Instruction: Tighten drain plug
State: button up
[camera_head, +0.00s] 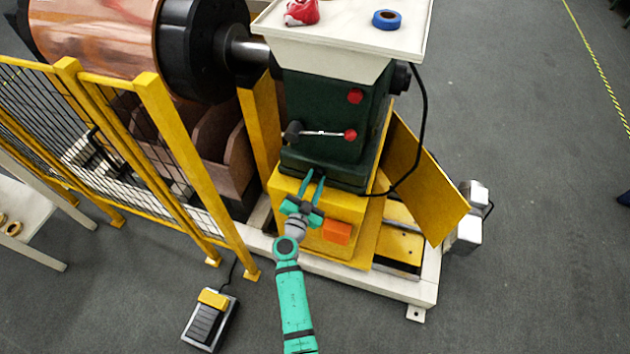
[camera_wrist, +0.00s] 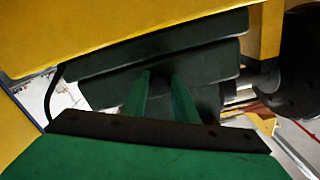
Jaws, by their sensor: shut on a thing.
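My gripper (camera_head: 314,176) is at the foot of the dark green machine housing (camera_head: 335,118), above the yellow base (camera_head: 345,205). In the wrist view its two green fingers (camera_wrist: 161,88) reach toward the stepped dark green lower edge of the housing. The fingers are shut on a small dark thing between their tips, which I take for the drain plug (camera_wrist: 160,84). It is mostly hidden and its seating cannot be made out.
An orange block (camera_head: 337,232) sticks out from the yellow base beside my wrist. A black cable (camera_head: 416,150) hangs at the right of the housing. A yellow fence (camera_head: 180,140) stands at left. A pedal (camera_head: 210,318) lies on the floor. A tray on top holds blue tape (camera_head: 387,19).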

jog(key=shift+f+m, duration=0.1)
jog(key=shift+m, duration=0.5)
jog(key=o, duration=1.1)
jog(key=shift+s, duration=0.15)
jog(key=v, duration=1)
jog(key=shift+s+a, duration=0.1)
jog(key=shift+s, duration=0.2)
